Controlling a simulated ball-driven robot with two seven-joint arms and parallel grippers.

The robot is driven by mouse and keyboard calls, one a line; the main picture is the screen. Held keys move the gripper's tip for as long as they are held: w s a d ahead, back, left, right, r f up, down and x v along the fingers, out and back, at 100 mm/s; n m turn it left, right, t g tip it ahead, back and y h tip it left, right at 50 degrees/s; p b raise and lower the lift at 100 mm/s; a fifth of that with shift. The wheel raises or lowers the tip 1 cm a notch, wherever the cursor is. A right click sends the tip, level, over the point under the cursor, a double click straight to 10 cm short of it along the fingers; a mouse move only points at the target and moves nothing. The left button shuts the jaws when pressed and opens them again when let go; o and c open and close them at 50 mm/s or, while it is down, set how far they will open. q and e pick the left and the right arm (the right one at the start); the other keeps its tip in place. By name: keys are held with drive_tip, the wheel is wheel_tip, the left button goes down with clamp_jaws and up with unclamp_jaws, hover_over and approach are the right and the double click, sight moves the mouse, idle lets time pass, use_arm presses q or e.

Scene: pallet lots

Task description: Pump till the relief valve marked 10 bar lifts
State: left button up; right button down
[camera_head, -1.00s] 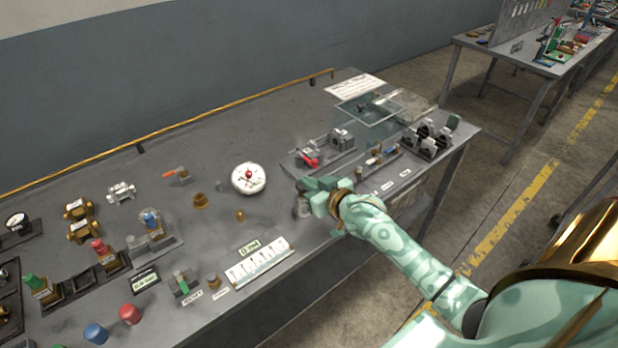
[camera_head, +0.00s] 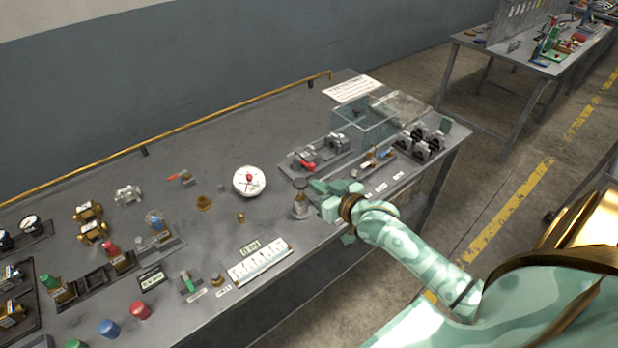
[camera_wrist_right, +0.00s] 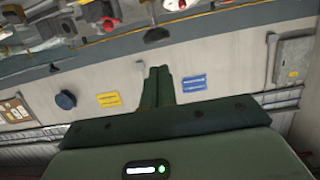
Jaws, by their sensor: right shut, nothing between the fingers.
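My right gripper (camera_head: 320,190) is shut and empty. It is just right of a grey upright cylinder with a round knob on top (camera_head: 301,200), which looks like a plunger pump; whether they touch I cannot tell. In the right wrist view the fingers (camera_wrist_right: 160,75) are pressed together. Brass-bodied parts with coloured caps stand at left: green (camera_head: 50,283), red (camera_head: 112,251) and blue (camera_head: 154,220). Their markings are too small to read, so I cannot tell which is 10 bar. My left gripper is out of view.
A clear box (camera_head: 362,122) and a red-handled device (camera_head: 307,164) are on the bench behind my gripper. A white labelled strip (camera_head: 260,262) lies near the front edge. Loose blue (camera_head: 108,328) and red (camera_head: 140,310) caps are at front left.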

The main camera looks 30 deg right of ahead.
drive_tip(key=shift+v, duration=2.4)
drive_tip(key=s+d+f+n+g+h+b, duration=0.1)
drive_tip(key=s+f+g, duration=0.2)
drive_tip(key=s+f, duration=0.75)
drive_tip(key=s+d+f+g+h, duration=0.1)
drive_tip(key=s+d+f+g, duration=0.2)
drive_tip(key=f, duration=1.4)
drive_tip(key=s+a+f+g+b, duration=0.1)
drive_tip(key=s+a+f, duration=0.3)
drive_tip(key=s, duration=0.5)
drive_tip(key=s+a+f+n+g+b, duration=0.1)
drive_tip(key=s+a+f+g, duration=0.3)
drive_tip(key=s+f, duration=0.5)
drive_tip(key=s+a+f+n+g+y+b, duration=0.1)
drive_tip(key=s+a+f, duration=0.4)
drive_tip(key=s, duration=0.5)
wheel_tip(320, 180, down, 2)
drive_tip(key=shift+a+f+g+b, duration=0.1)
drive_tip(key=shift+a+g+b, duration=0.05)
drive_tip(key=shift+g+b, duration=0.8)
